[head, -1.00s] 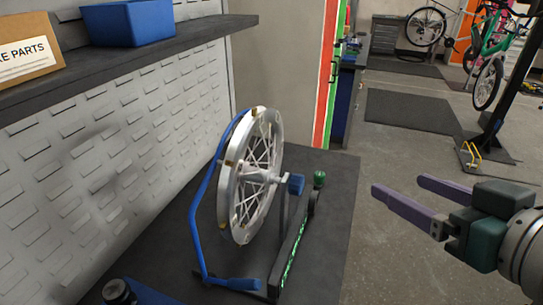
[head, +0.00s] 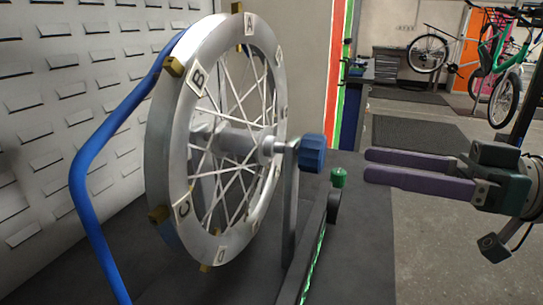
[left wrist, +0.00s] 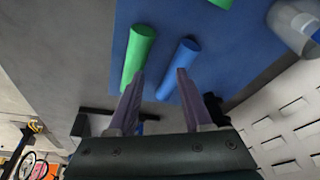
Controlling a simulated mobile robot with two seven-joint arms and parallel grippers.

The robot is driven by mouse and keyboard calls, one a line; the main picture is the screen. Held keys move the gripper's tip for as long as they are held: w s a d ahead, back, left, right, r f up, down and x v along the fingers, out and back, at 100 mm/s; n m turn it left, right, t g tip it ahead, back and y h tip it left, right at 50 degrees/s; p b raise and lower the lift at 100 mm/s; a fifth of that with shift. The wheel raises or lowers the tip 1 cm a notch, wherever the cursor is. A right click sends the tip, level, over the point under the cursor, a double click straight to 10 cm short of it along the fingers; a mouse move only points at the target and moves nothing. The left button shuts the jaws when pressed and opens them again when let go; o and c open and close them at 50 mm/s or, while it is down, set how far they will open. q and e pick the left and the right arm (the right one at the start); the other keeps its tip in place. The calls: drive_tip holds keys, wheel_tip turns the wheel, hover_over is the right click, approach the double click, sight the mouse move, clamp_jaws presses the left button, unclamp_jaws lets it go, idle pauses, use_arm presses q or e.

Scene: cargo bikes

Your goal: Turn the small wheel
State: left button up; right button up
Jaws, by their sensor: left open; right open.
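A silver spoked wheel (head: 165,150) stands upright in a stand (head: 291,205) in the head view. Its rim carries brass-coloured blocks and white tags, with A, B, C and D readable. A blue ribbed knob (head: 311,153) sits at the right end of its axle, beside the upright. My right gripper (head: 367,165) is open and empty, to the right of the knob, its purple fingers pointing left. A gap shows between fingertips and knob. My left gripper (left wrist: 160,74) is open in its wrist view and outside the head view.
A blue bent tube (head: 95,150) runs along the wheel's left side. A green knob (head: 338,178) stands right of the upright. The left wrist view shows a green cylinder (left wrist: 138,55) and a blue cylinder (left wrist: 183,58) on a blue surface (left wrist: 170,18).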

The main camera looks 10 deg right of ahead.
sight(324, 155)
drive_tip(key=b+x, duration=0.1)
drive_tip(key=x, duration=0.5)
drive_tip(key=shift+w+a, duration=0.25)
drive_tip(key=shift+a, duration=0.05)
drive_tip(key=shift+c, duration=0.4)
clamp_jaws()
